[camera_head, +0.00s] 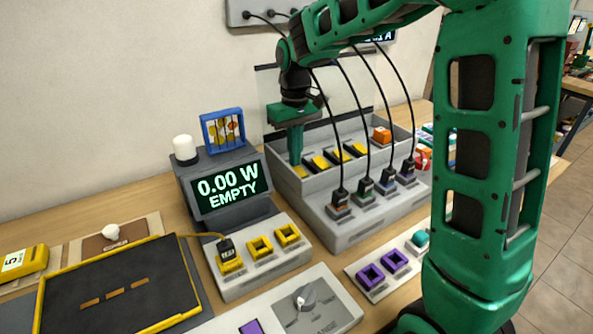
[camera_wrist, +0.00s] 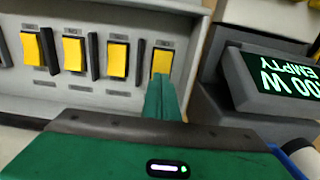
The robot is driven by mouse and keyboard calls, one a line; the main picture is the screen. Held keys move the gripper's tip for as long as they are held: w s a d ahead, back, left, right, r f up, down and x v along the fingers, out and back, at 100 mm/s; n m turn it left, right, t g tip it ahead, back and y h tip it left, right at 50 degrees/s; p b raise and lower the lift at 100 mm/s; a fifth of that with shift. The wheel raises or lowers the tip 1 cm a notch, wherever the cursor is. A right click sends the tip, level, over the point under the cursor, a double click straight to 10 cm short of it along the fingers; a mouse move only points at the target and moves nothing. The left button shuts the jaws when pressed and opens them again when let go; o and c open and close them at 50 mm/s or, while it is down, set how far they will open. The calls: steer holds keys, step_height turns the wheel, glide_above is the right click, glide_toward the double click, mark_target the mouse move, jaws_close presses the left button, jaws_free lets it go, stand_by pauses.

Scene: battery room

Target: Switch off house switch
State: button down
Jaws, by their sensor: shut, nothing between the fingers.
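A row of yellow rocker switches sits on the grey panel (camera_head: 287,205) behind the plugged cables. The leftmost yellow switch (camera_head: 301,172), nearest the display, is under my gripper (camera_head: 296,158). In the wrist view this same switch (camera_wrist: 162,62) is the rightmost one, and my gripper (camera_wrist: 165,82) covers its lower part. The fingers are shut and empty, pointing down. They look to be at or touching the switch; contact is not certain. The other yellow switches (camera_wrist: 117,60) stand beside it with dark dividers between. Their labels are too small to read, so which one is the house switch cannot be told.
A display (camera_head: 231,187) reading "0.00 W EMPTY" stands close to the left of the panel. Black cables run down to plugs (camera_head: 340,200) in front of the switches. A black tray (camera_head: 120,290) lies front left.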

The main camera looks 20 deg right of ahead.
steer(key=shift+f, duration=0.35)
step_height(320, 180, up, 7)
stand_by(1.2)
steer(key=shift+s, duration=0.15)
